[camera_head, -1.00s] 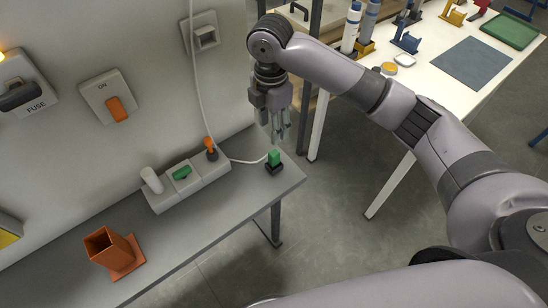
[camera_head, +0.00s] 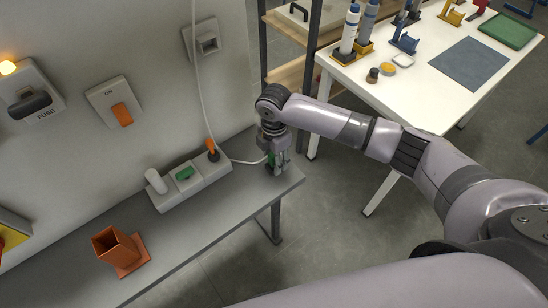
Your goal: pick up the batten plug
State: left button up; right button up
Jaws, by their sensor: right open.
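My left gripper is out of view.
An orange square holder (camera_head: 119,250) stands at the bench's left. A white cable (camera_head: 197,85) runs down the wall and along the bench toward the green plug. A wall with switches is behind. A white table (camera_head: 445,105) with tools stands at the right.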

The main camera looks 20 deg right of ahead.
jog(key=shift+c, duration=0.3)
grip_shut()
dwell(0.3)
